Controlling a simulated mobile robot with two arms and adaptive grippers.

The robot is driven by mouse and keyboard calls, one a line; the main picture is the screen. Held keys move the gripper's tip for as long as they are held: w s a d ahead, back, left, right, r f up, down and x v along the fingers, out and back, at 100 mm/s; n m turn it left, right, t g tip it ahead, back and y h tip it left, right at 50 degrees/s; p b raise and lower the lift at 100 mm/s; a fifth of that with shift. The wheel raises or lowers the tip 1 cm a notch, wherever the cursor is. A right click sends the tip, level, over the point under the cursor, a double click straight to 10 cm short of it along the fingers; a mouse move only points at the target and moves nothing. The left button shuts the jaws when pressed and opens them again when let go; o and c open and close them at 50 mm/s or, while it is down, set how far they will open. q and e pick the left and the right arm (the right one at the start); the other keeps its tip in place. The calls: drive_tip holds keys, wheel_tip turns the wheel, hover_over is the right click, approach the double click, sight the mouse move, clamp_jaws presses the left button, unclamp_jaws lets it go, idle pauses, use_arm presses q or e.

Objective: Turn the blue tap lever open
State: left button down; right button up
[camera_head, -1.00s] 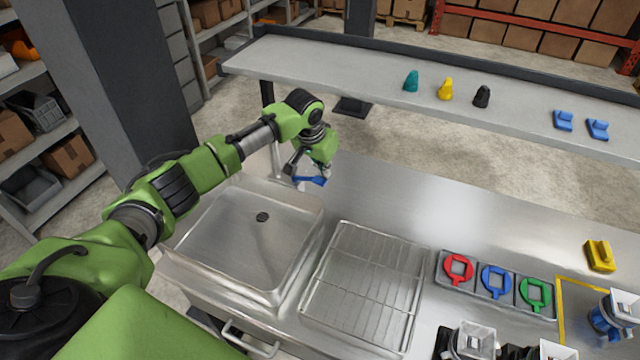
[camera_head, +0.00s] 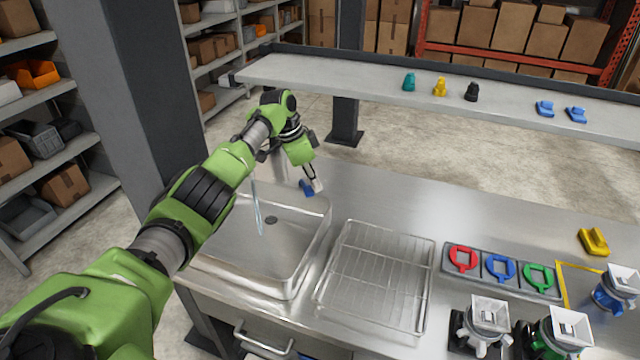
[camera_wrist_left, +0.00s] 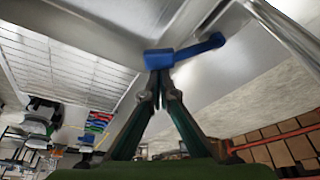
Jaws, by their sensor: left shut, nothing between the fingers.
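The blue tap lever (camera_head: 307,188) is at the back right corner of the sink, beside the tap post, partly hidden by my left arm in the head view. In the left wrist view the lever (camera_wrist_left: 186,54) lies just beyond the fingertips, its narrow arm pointing right. My left gripper (camera_head: 316,184) is shut and empty, with its tips at the lever; in the wrist view the tips (camera_wrist_left: 160,72) look to be touching it or very close. A thin stream of water (camera_head: 257,208) falls into the sink. My right gripper is not in view.
The steel sink (camera_head: 300,262) lies below my left arm, with a wire rack (camera_head: 375,275) to its right. Red, blue and green rings sit in a grey tray (camera_head: 447,268). A shelf (camera_head: 330,76) runs behind. The counter right of the lever is clear.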

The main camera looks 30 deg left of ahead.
use_arm(q)
drive_tip(key=shift+s+a+m, duration=0.4)
drive_tip(key=shift+s+a, duration=0.15)
drive_tip(key=shift+s, duration=0.15)
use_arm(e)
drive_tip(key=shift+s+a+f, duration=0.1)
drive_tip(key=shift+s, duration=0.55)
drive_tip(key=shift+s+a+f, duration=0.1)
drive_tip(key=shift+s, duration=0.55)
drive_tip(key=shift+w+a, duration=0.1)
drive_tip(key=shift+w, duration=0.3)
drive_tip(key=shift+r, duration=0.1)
